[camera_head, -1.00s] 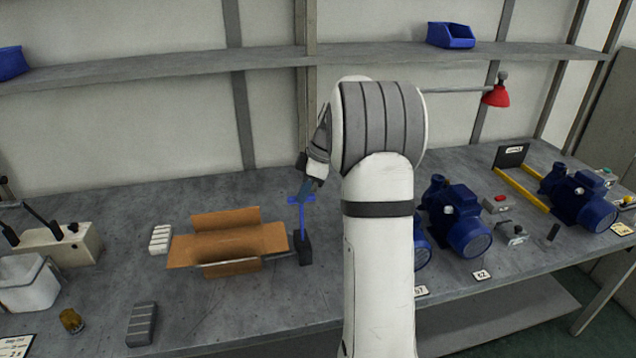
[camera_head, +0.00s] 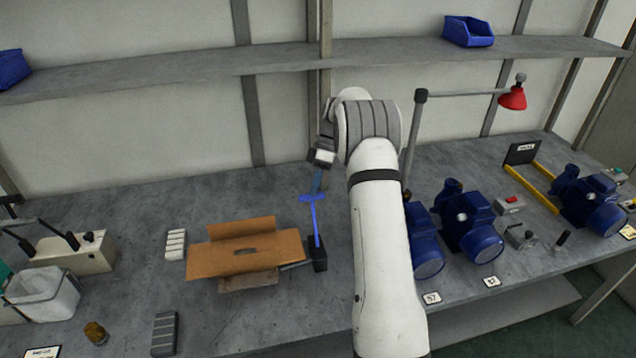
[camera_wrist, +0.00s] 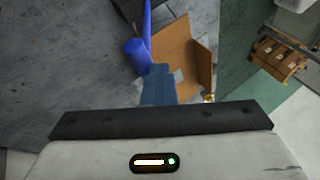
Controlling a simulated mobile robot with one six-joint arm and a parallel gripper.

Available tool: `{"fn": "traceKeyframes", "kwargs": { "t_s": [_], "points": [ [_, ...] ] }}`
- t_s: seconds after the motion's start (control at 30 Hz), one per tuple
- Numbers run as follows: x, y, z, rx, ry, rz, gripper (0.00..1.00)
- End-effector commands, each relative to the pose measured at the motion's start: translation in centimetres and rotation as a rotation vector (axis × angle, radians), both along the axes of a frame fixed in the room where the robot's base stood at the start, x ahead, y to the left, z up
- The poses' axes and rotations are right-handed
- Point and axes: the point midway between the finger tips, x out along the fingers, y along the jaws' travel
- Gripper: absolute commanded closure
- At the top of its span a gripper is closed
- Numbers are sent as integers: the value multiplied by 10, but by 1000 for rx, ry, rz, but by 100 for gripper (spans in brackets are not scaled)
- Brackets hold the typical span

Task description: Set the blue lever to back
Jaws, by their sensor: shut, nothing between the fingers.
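The blue lever (camera_head: 315,222) stands up from a small black base (camera_head: 320,258) to the right of the cardboard box. It has a blue crossbar near its top and leans slightly left in the head view. In the wrist view, part of the blue lever (camera_wrist: 133,49) shows just beyond the fingertips. My gripper (camera_head: 317,183) is shut and empty, with its fingers close above the crossbar. I cannot tell whether they touch it. In the wrist view my shut gripper (camera_wrist: 158,72) points down beside the lever.
The cardboard box (camera_head: 228,260) lies just left of the lever base. A pale ribbed block (camera_head: 175,244) and a dark ribbed block (camera_head: 164,334) lie farther left. Blue pumps (camera_head: 469,219) stand right of my arm. A shelf (camera_head: 290,58) runs along the wall above.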

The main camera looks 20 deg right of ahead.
Motion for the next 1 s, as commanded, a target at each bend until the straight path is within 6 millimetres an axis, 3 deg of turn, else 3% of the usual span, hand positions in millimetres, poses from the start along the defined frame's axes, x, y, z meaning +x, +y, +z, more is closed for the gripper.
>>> {"fn": "traceKeyframes", "kwargs": {
  "t_s": [0.57, 0.87, 1.0],
  "points": [
    [3, -5, 3, 1, -20, -13, 100],
    [-18, -2, 42, 1, -14, -9, 100],
    [-6, -16, 55, 0, -14, -9, 100]
  ]
}}
